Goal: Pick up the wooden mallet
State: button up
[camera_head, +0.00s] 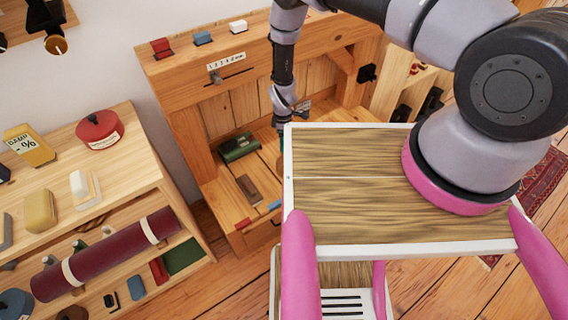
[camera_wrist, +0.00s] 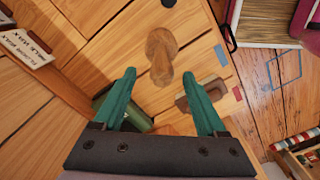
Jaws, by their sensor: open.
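A light-brown wooden object with a rounded, thicker upper part and a narrower lower part, which looks like the wooden mallet (camera_wrist: 161,45), lies on the plank surface in the wrist view. My gripper (camera_wrist: 159,76) has its two teal fingers spread, with the mallet's lower end in line between their tips. Nothing is held. I cannot tell how high the fingers are above the mallet. In the head view my gripper (camera_head: 281,128) is low over the wooden bench (camera_head: 215,195), partly hidden. The mallet cannot be made out there.
A dark green object (camera_head: 238,147) and a dark brown block (camera_head: 249,188) lie on the bench close by. Small red (camera_head: 243,223) and blue (camera_head: 275,205) pieces sit at its front edge. The bench's tall back panel (camera_head: 230,100) rises behind. A stocked shelf (camera_head: 130,150) stands left.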

notch_tip(320, 180, down, 6)
jog(key=shift+s+d+f, duration=0.1)
jog(key=shift+s+f, duration=0.05)
jog(key=shift+f, duration=0.1)
jog(key=shift+c, duration=0.3)
grip_shut()
jog(key=shift+r, duration=0.1)
